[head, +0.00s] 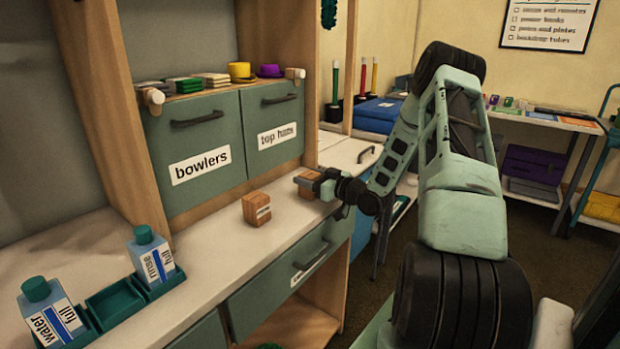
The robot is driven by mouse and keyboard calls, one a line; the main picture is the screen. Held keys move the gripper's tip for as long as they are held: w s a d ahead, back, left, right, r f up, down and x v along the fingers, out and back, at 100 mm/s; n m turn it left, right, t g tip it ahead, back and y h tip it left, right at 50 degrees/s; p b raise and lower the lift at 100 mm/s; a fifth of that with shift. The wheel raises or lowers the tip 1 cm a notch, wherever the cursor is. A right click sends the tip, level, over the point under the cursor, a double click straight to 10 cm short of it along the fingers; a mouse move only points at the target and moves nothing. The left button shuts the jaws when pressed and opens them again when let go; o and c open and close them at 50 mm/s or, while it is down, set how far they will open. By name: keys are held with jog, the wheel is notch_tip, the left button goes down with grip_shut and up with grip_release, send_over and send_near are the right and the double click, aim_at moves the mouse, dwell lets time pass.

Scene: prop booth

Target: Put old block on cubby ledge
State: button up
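One block (257,207) stands on the counter top with a small pale label, too small to read. A wooden ledge (222,90) runs above the drawers marked "bowlers" and "top hats".
Stacked items, a yellow hat (241,71) and a purple hat (270,71) occupy the ledge. A green tray (110,304) with "water" (50,315) and "rinse" (152,262) bottles stands at the counter's left. A wooden post (331,60) rises near my gripper.

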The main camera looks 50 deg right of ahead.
jog(key=shift+o, duration=0.3)
jog(key=shift+r, duration=0.1)
jog(key=shift+s, duration=0.2)
jog(key=s+d, duration=0.1)
jog(key=s, duration=1)
jog(key=shift+s, duration=0.3)
